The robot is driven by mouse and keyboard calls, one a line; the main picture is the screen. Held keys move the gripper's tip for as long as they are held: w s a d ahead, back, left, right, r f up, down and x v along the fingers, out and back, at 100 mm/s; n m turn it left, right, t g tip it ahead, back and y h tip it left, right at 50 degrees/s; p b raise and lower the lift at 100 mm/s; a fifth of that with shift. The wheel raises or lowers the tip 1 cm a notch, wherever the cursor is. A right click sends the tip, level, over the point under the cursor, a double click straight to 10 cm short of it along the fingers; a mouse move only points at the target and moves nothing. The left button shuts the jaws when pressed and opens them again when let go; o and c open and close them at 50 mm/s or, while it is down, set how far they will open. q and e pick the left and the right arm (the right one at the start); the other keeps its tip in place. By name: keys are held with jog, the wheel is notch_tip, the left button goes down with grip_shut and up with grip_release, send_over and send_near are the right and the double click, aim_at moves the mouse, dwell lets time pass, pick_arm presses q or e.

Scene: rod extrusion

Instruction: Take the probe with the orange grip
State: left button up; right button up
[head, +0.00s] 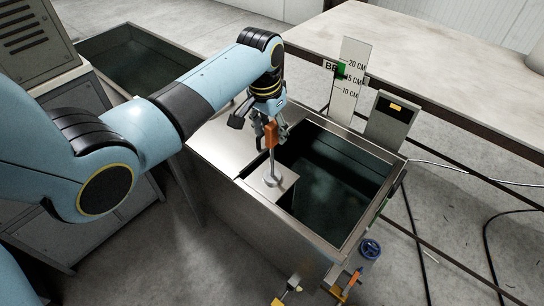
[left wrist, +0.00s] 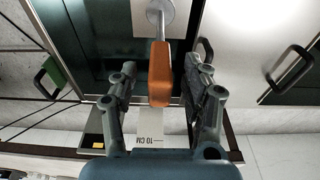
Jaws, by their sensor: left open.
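The probe with the orange grip (head: 270,136) stands upright on a small metal ledge at the near left side of the open tank (head: 335,225). Its round metal base (head: 272,179) rests on the ledge. My left gripper (head: 270,130) is open at the height of the orange grip. In the left wrist view the orange grip (left wrist: 160,74) lies between the two fingers of the left gripper (left wrist: 160,85), with a visible gap on the left and a smaller one on the right. My right gripper is not in view.
A scale plate (head: 350,82) marked in centimetres and a grey box (head: 391,122) stand at the tank's far edge. A long table (head: 440,65) runs behind. A blue valve wheel (head: 370,249) sits at the tank's near right. Cables lie on the floor at right.

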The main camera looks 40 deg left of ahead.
pick_arm(q)
jog(key=shift+w+f, duration=0.15)
jog(key=shift+f, duration=0.4)
grip_shut()
